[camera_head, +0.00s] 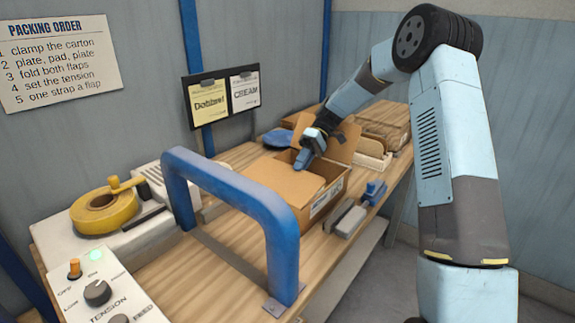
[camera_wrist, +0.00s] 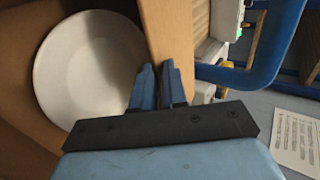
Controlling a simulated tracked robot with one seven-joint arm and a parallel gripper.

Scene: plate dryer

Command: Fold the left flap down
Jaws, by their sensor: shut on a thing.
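The cardboard carton (camera_head: 334,184) stands on the wooden bench, with a white label on its near side. Its left flap (camera_head: 272,183) is a broad tan panel on the left side, towards the blue arch; its exact tilt is hard to judge. My gripper (camera_head: 303,162) is at this flap's inner edge, over the carton. In the wrist view, the gripper (camera_wrist: 158,80) is shut on the left flap (camera_wrist: 168,30). A white plate (camera_wrist: 88,68) lies inside the carton beside the fingers. The opposite flap (camera_head: 343,142) stands raised behind my gripper.
A blue arch (camera_head: 228,182) spans the bench just left of the carton. A blue-handled tool (camera_head: 374,192) and a grey block (camera_head: 350,220) lie near the front edge.

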